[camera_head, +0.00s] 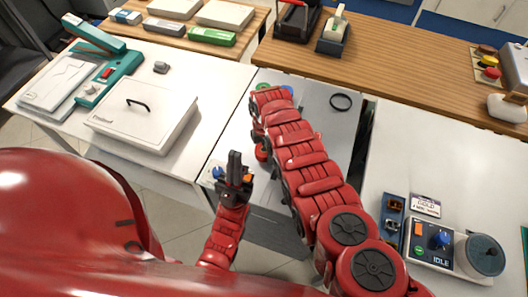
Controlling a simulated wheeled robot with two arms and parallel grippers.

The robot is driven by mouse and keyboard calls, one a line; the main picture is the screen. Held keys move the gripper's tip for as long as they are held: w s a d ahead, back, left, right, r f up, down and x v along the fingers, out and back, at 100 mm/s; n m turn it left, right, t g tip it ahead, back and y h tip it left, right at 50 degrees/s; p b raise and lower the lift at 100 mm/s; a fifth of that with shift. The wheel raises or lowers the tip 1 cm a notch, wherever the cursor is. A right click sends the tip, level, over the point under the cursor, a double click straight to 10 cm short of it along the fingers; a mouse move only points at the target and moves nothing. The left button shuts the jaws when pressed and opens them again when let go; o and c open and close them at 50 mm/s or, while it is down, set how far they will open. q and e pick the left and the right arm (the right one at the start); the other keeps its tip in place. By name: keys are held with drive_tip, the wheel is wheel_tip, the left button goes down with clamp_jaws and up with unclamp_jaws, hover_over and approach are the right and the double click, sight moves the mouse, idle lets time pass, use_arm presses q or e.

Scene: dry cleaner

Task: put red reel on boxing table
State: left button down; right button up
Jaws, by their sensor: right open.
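A small red round thing (262,153), which may be the red reel, shows on the grey-white middle table (318,122), partly hidden by my right arm. My left gripper (235,163) points up near the table's front edge, a little left of and nearer than the red thing. Its dark fingers look close together, and nothing is clearly between them. My right arm reaches across the middle table; its gripper is hidden. No label shows which table is the boxing table; white tables stand left (160,65) and right (408,165).
A white lidded box (142,117) and teal device (112,70) occupy the left table; a dial device (437,243) occupies the right.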

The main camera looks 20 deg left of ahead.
drive_tip(key=c, duration=1.4)
drive_tip(key=shift+a+r, duration=0.1)
drive_tip(key=shift+r, duration=0.05)
